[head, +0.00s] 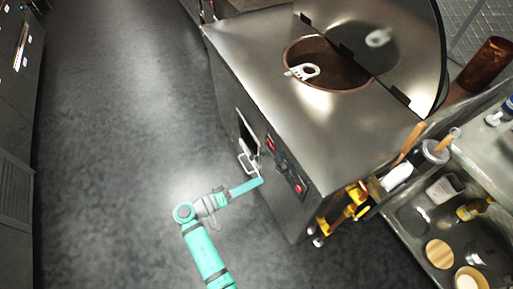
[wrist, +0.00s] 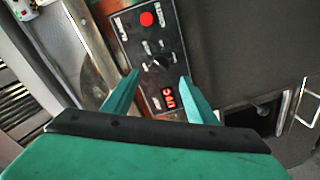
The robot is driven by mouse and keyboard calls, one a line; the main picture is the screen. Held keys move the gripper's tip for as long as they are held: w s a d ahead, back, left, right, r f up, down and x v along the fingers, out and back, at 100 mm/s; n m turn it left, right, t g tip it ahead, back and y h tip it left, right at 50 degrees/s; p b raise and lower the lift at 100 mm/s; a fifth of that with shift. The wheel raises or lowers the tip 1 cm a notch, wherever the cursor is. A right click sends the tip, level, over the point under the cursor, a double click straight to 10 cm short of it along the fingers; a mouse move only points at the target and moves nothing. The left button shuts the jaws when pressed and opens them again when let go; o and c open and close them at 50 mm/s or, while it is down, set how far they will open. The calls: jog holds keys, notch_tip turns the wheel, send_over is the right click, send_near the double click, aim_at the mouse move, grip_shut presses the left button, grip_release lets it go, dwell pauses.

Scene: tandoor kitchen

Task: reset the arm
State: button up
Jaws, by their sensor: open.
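My teal gripper (head: 254,184) is at the front side of the steel tandoor, close to its control panel (head: 285,168). In the wrist view my gripper (wrist: 160,76) has its two teal fingers spread apart with nothing between them. Beyond the fingers is the dark control panel (wrist: 153,48), with a red button, a knob and a lit red display. I cannot tell whether the fingertips touch the panel.
The tandoor top (head: 262,60) has a round opening with its large lid raised. A white-framed handle (head: 246,165) sticks out near my gripper. A yellow valve assembly (head: 345,208) and a cluttered counter (head: 405,215) are at right. Open floor (head: 110,150) lies left.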

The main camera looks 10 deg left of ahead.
jog(key=s+d+f+n+y, duration=0.1)
jog(key=s+d+f+y, duration=0.1)
jog(key=s+f+y, duration=0.3)
jog(key=s+d+f+n+y, duration=0.1)
jog(key=s+d+f+n, duration=0.15)
jog(key=f, duration=0.45)
jog(key=s+f+g+y, duration=0.1)
jog(key=s+f+y, duration=0.3)
jog(key=s, duration=0.7)
jog(key=s+d+r+m+t+y, duration=0.1)
jog(key=s+r, duration=0.3)
jog(key=r, duration=0.5)
jog(key=s+d+r+m+t+y, duration=0.1)
jog(key=s+r+m+t, duration=0.2)
jog(key=r, duration=0.6)
jog(key=s+d+r+m+t+y, duration=0.1)
jog(key=s+r+m, duration=0.1)
jog(key=s+r, duration=0.3)
notch_tip(320, 180, up, 4)
jog(key=shift+s+d+t+y, duration=0.15)
jog(key=shift+d+t+y, duration=0.15)
jog(key=shift+d+t, duration=0.1)
